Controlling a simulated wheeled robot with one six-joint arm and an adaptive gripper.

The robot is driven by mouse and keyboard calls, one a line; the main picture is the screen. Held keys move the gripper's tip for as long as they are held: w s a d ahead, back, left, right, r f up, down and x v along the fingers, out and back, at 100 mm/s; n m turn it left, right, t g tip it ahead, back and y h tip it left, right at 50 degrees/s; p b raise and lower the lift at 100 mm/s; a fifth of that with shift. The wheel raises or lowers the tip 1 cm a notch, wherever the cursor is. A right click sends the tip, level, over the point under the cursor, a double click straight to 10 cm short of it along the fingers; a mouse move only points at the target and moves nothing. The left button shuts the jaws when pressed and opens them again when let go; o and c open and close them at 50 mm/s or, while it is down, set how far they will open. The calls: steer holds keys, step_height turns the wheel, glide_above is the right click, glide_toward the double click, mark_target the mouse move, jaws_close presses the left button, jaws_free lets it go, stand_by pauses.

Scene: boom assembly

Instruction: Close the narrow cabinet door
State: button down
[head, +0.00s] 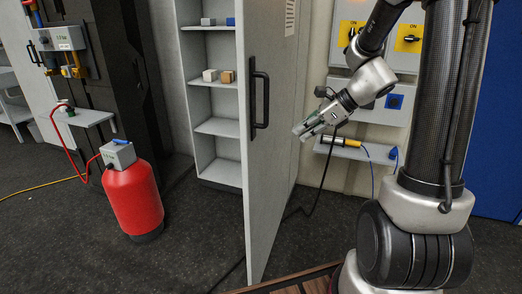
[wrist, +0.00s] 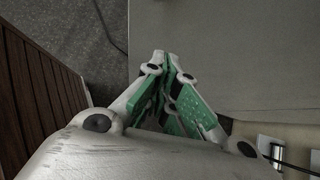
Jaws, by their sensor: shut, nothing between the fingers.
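The narrow cabinet door (head: 276,190) is grey, tall and stands swung open in the head view. Its black bar handle (head: 253,100) is near the free edge, on the face turned toward my arm. The cabinet's white shelves (head: 217,127) show behind and left of the door. My gripper (head: 300,131) is shut and empty, right of the handle and on the handle's side of the door. In the wrist view its green-padded fingertips (wrist: 168,62) come together in front of a plain grey surface (wrist: 235,60), likely the door. I cannot tell whether they touch it.
A red cylinder (head: 134,198) stands on the dark floor at left, clear of the door. A wooden slatted surface (wrist: 32,95) is at left in the wrist view.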

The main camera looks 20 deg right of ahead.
steer(key=shift+m, duration=0.3)
steer(key=shift+w+a+r+x, duration=0.15)
steer(key=shift+a+r+x, duration=0.2)
steer(key=shift+x, duration=1.8)
steer(key=shift+w+a+r+x, duration=0.15)
steer(key=shift+a+r+x, duration=0.15)
steer(key=shift+x, duration=1.85)
steer(key=shift+w+a+r+x, duration=0.25)
steer(key=shift+r+x, duration=0.1)
steer(key=shift+x, duration=1.75)
steer(key=shift+a, duration=0.1)
